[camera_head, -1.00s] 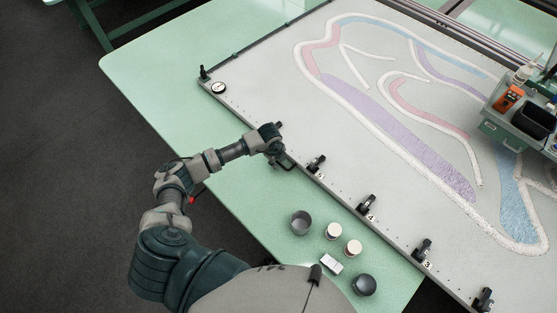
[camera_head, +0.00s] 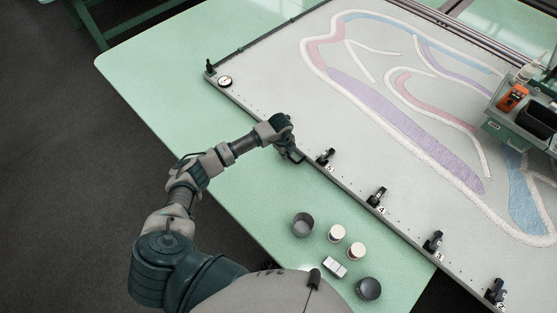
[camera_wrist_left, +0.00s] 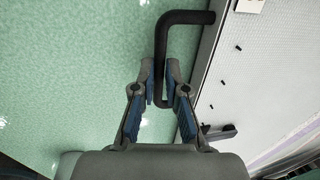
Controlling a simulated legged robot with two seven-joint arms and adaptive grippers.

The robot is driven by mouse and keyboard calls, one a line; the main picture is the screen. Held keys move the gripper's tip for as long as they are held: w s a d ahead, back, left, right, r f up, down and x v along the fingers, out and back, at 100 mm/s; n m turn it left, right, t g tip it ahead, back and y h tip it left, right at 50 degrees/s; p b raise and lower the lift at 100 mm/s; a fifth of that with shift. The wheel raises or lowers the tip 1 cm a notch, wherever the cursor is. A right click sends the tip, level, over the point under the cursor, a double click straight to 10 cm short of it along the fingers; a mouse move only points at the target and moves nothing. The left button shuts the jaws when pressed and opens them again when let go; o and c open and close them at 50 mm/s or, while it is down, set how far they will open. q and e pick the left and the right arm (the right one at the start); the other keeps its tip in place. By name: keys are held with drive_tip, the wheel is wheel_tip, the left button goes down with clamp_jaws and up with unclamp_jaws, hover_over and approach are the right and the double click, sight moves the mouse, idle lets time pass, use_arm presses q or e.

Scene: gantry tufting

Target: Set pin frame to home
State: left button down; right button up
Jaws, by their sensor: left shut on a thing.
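The pin frame (camera_head: 262,92) is a large pale grey board with a dark edge and pins, lying over the green table at a slant in the head view. A black bar handle (camera_wrist_left: 187,17) stands out from its near edge; it also shows in the head view (camera_head: 299,157). My left gripper (camera_head: 286,143) is at that edge, between the dial corner and clamp 5. In the left wrist view its fingers (camera_wrist_left: 162,80) are closed around the handle, with the bar passing between the blue pads. My right gripper is in neither view.
Numbered black clamps (camera_head: 377,197) line the frame's near edge, and a round dial (camera_head: 225,82) sits at its left corner. Cups (camera_head: 303,225), cream-topped jars (camera_head: 337,234) and a white block (camera_head: 335,267) stand on the near table. A gantry carriage (camera_head: 512,135) is at the right.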

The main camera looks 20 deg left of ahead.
use_arm(q)
drive_tip(key=shift+w+d+r, duration=0.1)
drive_tip(key=shift+w+d, duration=0.05)
drive_tip(key=shift+d, duration=0.25)
drive_tip(key=shift+r, duration=0.1)
drive_tip(key=c, duration=1.2)
unclamp_jaws()
drive_tip(key=shift+d, duration=0.2)
drive_tip(key=shift+r, duration=0.15)
wheel_tip(320, 180, up, 11)
drive_tip(key=s, duration=0.1)
drive_tip(key=shift+s+a, duration=0.25)
drive_tip(key=shift+s, duration=0.15)
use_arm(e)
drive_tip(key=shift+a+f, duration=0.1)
use_arm(q)
drive_tip(key=shift+a, duration=0.2)
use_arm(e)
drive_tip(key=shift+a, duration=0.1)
